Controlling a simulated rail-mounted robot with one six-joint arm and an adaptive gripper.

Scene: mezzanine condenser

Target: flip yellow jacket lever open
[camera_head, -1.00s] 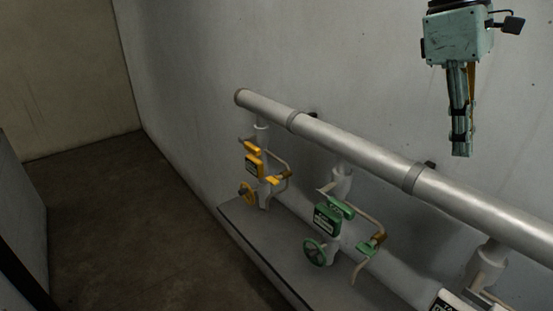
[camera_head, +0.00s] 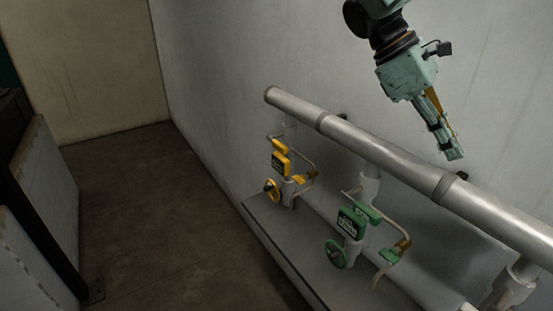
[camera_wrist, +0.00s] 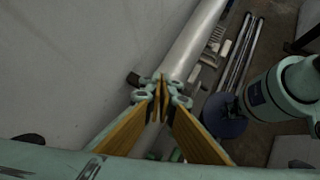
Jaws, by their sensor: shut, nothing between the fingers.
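The yellow valve set (camera_head: 281,161) hangs under the large grey pipe at its far left end. It has a yellow lever piece on top, a dark label plate, a yellow handwheel (camera_head: 271,190) at lower left and a second yellow handle (camera_head: 303,179) at right. Which yellow piece is the jacket lever is too small to tell. My gripper (camera_head: 453,155) is shut and empty, above the pipe and well to the right of the yellow valve. In the wrist view my gripper (camera_wrist: 162,88) shows its fingers together, near the pipe.
A green valve set (camera_head: 353,222) with a handwheel stands between the yellow valve and my gripper. The large grey pipe (camera_head: 395,155) runs along the wall above a grey ledge (camera_head: 262,225). Open floor (camera_head: 150,200) lies to the left.

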